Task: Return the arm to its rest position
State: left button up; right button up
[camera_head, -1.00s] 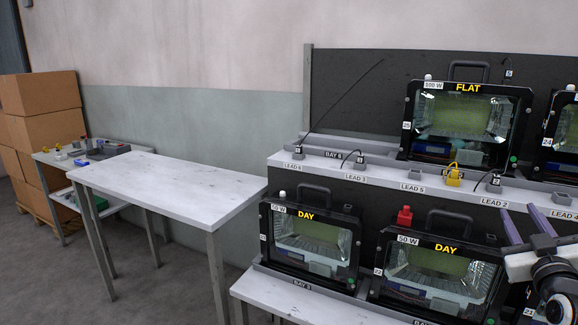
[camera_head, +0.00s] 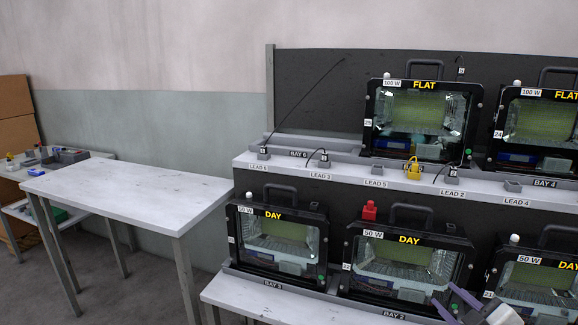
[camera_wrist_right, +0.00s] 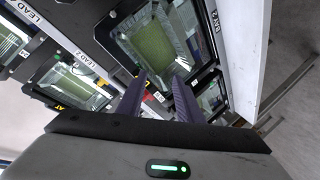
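My right gripper (camera_head: 447,297) is at the lower right of the head view, in front of the Bay 2 floodlight housing (camera_head: 352,262). In the right wrist view its two purple fingers (camera_wrist_right: 159,78) stand apart with nothing between them, and housings show beyond the tips. Most of the right arm is outside the head view. My left gripper is in neither view.
Floodlight housings stand on two levels of a rack, including a FLAT one (camera_head: 372,125) above and a DAY one (camera_head: 233,235) below. A red block (camera_head: 369,211) and a yellow plug (camera_head: 413,169) sit there. A bare table (camera_head: 130,195) stands left.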

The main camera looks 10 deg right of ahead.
jog(key=s+a+f+g+y, duration=0.1)
jog(key=s+a+f+g, duration=0.1)
jog(key=s+a+f, duration=0.5)
jog(key=s+a+f+g+y, duration=0.1)
jog(key=s+a+f+g, duration=0.2)
jog(key=s+f, duration=0.65)
jog(key=s+a+f+g+y, duration=0.1)
jog(key=s+a+f+g, duration=0.1)
jog(key=s+a+f, duration=0.6)
jog(key=a+r+m+t+y, duration=0.1)
jog(key=a+m, duration=0.4)
jog(key=a, duration=0.5)
jog(key=shift+s, duration=0.25)
